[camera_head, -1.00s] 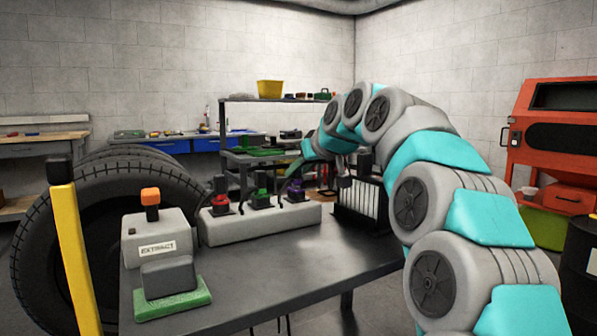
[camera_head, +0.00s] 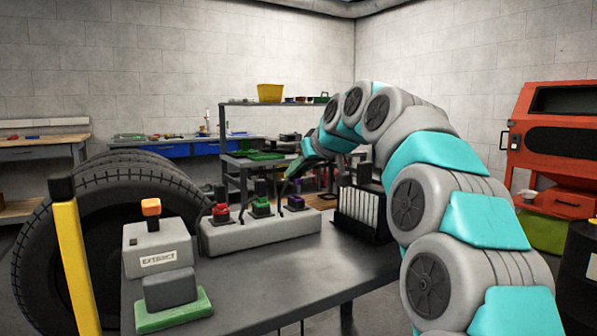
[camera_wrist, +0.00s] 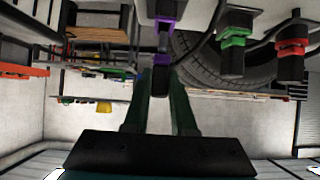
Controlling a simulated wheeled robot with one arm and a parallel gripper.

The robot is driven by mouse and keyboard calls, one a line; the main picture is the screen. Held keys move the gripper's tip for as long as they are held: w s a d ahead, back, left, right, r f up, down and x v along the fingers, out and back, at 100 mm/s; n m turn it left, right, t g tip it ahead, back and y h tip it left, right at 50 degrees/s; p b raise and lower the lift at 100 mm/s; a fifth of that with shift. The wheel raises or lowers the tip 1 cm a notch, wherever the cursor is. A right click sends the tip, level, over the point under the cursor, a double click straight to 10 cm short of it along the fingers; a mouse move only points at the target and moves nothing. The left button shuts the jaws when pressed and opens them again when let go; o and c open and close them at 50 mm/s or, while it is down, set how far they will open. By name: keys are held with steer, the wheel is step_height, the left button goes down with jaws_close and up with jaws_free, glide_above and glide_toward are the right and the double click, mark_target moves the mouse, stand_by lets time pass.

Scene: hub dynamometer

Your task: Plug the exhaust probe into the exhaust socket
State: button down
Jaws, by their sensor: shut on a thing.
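My gripper (camera_head: 293,172) is above the right end of the grey socket block on the bench. In the wrist view, its two dark green fingers (camera_wrist: 160,90) are shut on a dark probe with a purple band (camera_wrist: 161,62). Just beyond the probe's tip is a purple-collared socket (camera_wrist: 165,30), roughly in line with it. A narrow neck shows between the two purple parts; I cannot tell how far the tip is in. The purple socket is at the block's right end in the head view (camera_head: 296,203). Nothing in view is labelled exhaust.
The grey block (camera_head: 255,238) also bears a green-banded plug (camera_head: 261,206) and a red-banded plug (camera_head: 221,212). A box labelled EXTRACT (camera_head: 160,245) stands front left, and a black slatted unit (camera_head: 360,210) stands right of the block.

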steer(key=shift+r+p, duration=0.75)
steer(key=shift+r, duration=0.4)
stand_by(0.8)
